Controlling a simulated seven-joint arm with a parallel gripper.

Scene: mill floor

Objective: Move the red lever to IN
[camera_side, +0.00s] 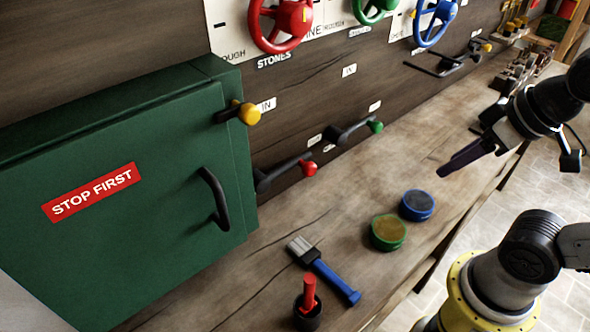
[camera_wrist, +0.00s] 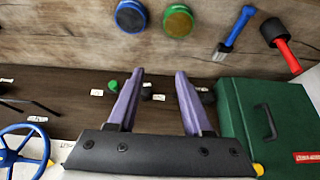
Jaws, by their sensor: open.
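The red lever (camera_side: 310,168) is a dark arm with a red knob, low on the dark wall panel in the side view. Its arm reaches right from beside the green cabinet, its knob just above the bench. A white IN label (camera_side: 266,104) sits higher on the panel above it; another small label (camera_side: 314,140), unreadable, is just above the knob. In the wrist view, no red knob shows; the right finger may hide it. My gripper (camera_side: 441,173) has purple fingers and hangs over the bench's front side, well right of the lever. The wrist view shows the fingers (camera_wrist: 160,72) apart and empty.
A green cabinet (camera_side: 130,230) with a handle juts out left of the lever. A green-knobbed lever (camera_side: 376,127) is to its right, a yellow-knobbed one (camera_side: 248,113) above.

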